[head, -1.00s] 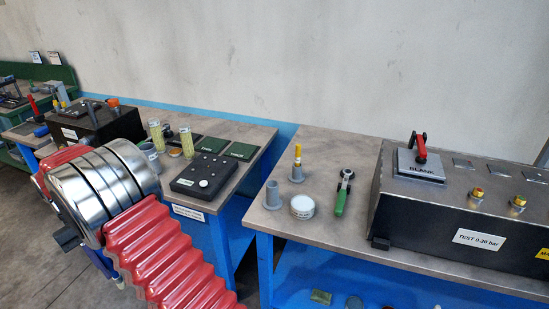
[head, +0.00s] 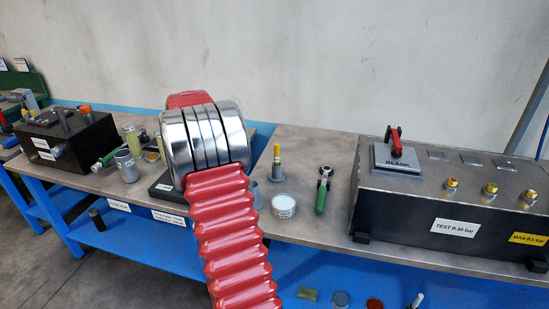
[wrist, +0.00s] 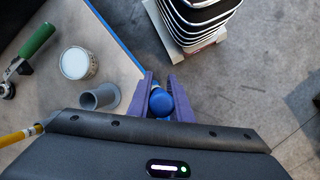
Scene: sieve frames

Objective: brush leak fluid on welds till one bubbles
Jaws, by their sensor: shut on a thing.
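My gripper (wrist: 161,80) shows in the wrist view as two purple fingers shut on a blue round-topped thing (wrist: 161,104); its lower end is mostly hidden, so I cannot tell what it is. In the wrist view it is beside the bench's blue front edge, right of an empty grey holder (wrist: 100,97). In the head view my red arm hides the gripper. A white labelled tub (head: 284,206) and a green-handled tool (head: 322,192) rest on the bench. The black test box (head: 400,205) has a clamped BLANK plate (head: 398,158). I see no bubbles; individual welds are too small to make out.
A yellow-topped marker (head: 277,155) stands in a grey holder behind the tub. Brass-coloured fittings (head: 451,186) stick up from the test box. Bench top between tool and box is clear.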

